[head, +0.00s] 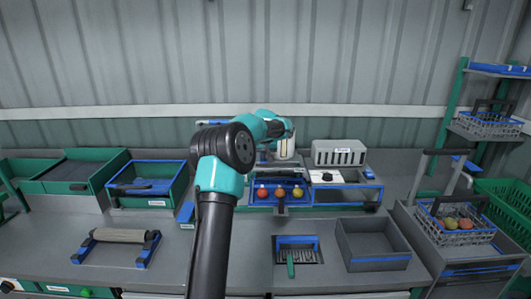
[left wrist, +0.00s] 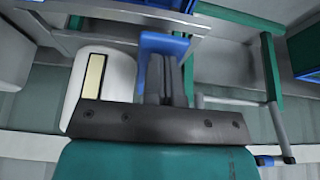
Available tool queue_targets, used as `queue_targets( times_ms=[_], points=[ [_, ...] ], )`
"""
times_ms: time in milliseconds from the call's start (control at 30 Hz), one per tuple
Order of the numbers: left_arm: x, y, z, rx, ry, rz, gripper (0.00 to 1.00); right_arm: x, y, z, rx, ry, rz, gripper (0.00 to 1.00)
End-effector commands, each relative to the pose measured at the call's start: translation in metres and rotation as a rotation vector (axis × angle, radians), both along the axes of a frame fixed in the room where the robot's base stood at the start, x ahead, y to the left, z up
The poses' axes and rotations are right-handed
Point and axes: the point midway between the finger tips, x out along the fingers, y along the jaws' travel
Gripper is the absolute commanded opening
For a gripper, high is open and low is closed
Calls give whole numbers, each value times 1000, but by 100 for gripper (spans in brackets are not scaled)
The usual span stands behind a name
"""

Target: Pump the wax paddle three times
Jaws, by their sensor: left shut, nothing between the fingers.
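A white rounded canister (head: 285,149) stands at the back middle of the bench, partly hidden by my forearm. It is probably the white body with a pale yellow strip in the left wrist view (left wrist: 118,85), which lies close beside my left gripper (left wrist: 172,75). My left gripper is shut and empty; in the head view it is mostly hidden behind its own wrist, above the canister. A blue piece (left wrist: 163,43) shows at its fingertips; I cannot tell whether it is the wax paddle or whether they touch. My right gripper is not in view.
A grey tray (head: 373,262), a roller (head: 119,235) and a wire basket (head: 436,233) stand nearer. The front-left bench is partly clear.

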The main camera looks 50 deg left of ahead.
Motion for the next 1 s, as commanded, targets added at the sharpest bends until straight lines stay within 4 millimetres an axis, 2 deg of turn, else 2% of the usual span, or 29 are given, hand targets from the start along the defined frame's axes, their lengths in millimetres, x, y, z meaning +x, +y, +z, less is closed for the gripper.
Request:
queue_targets(
  times_ms=[533, 833, 1000],
  points=[
    [0, 0, -23, -1, 3, -1, 0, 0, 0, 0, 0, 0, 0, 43],
    [0, 0, -22, -1, 2, 0, 0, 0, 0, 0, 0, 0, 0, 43],
    [0, 0, -16, 0, 0, 0, 0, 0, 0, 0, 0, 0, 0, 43]
  ],
)
